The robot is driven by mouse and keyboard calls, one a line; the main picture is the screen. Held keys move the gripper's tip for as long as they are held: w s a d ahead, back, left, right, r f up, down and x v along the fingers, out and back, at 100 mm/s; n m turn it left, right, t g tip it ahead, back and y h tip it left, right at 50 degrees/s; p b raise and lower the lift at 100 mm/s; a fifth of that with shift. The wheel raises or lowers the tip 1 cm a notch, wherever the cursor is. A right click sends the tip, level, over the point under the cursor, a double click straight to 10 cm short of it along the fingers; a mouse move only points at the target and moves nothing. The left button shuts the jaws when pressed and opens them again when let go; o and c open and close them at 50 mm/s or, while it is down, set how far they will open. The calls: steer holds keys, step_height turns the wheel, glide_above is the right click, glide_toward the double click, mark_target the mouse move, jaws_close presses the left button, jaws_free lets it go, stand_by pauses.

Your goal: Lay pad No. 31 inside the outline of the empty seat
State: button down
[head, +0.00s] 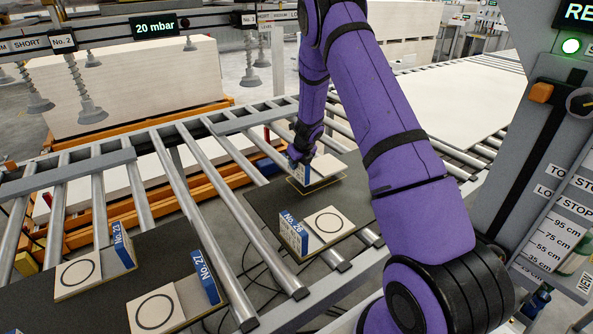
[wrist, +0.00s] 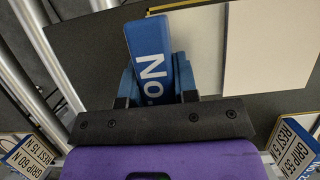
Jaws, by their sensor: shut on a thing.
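My gripper (head: 303,152) is shut on the blue upright label block of a pad (head: 322,168). The wrist view also shows my gripper (wrist: 160,88) with the blue block (wrist: 152,52) between its fingers, "No." readable and the digits hidden. A thin yellow outline (head: 318,193) on the dark board (head: 262,208) shows along the near edge of this pad. The pad appears over the outline, perhaps slightly above the board; I cannot tell whether it touches. In the wrist view pale surfaces (wrist: 270,50) lie beyond and to the right of the block.
Pad No. 26 (head: 328,222) sits on the same board, nearer me. Two more pads, one marked No. 27 (head: 157,304) and another (head: 77,272), sit on the left board. Steel rollers (head: 205,185) run between. Suction cups (head: 92,110) hang at upper left.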

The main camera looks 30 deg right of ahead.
steer(key=shift+w, duration=0.4)
steer(key=shift+s+f, duration=0.1)
steer(key=shift+f, duration=1.65)
steer(key=shift+f, duration=0.15)
steer(key=c, duration=0.9)
jaws_free()
steer(key=v, duration=1.2)
